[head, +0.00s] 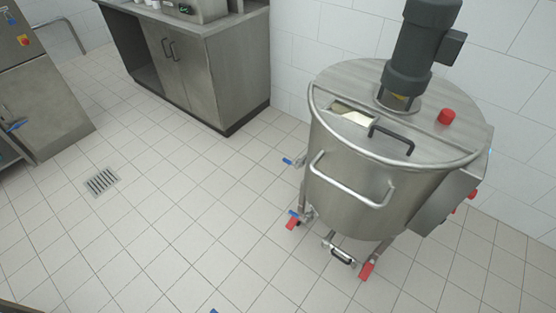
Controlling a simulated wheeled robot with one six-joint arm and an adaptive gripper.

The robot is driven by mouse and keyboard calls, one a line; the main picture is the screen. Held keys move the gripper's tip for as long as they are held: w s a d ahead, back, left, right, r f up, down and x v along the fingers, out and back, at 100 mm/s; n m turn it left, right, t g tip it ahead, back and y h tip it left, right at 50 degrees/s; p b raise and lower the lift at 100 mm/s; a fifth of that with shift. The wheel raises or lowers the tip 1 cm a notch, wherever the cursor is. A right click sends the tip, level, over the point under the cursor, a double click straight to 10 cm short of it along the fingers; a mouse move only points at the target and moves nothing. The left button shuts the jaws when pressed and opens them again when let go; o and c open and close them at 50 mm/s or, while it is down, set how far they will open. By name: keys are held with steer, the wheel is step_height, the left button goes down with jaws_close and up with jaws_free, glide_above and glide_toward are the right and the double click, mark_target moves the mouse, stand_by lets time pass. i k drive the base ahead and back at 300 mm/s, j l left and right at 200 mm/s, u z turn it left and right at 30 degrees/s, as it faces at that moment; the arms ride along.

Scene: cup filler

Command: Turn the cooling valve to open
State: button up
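A steel mixing tank (350,205) with a grey motor on its lid stands at the right in the head view. A second blue lever (294,213) shows lower down, by the left leg. I cannot tell which one is the cooling valve, and both are too small to tell open from closed. An outlet fitting with a dark handle (342,257) is under the tank. My gripper is not in view.
Red caster pedals (366,271) stick out at the tank's feet. A steel cabinet (190,75) stands against the back wall. A steel machine (40,90) with another blue handle (17,125) is at the left.

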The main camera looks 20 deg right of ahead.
mark_target(297, 166)
steer(key=i+j+z, duration=0.1)
steer(key=i+j, duration=0.15)
steer(key=i+j+z, duration=0.1)
steer(key=j, duration=0.3)
steer(key=i+j+z, duration=0.1)
steer(key=i+j, duration=0.2)
steer(key=i+j+z, duration=0.1)
steer(key=j, duration=0.3)
steer(key=i+j+z, duration=0.1)
steer(key=i+j, duration=0.2)
steer(key=i+j+z, duration=0.1)
steer(key=i+j, duration=0.25)
steer(key=i, duration=0.15)
steer(key=i+j+z, duration=0.1)
steer(key=i+j, duration=0.25)
steer(key=i, duration=0.1)
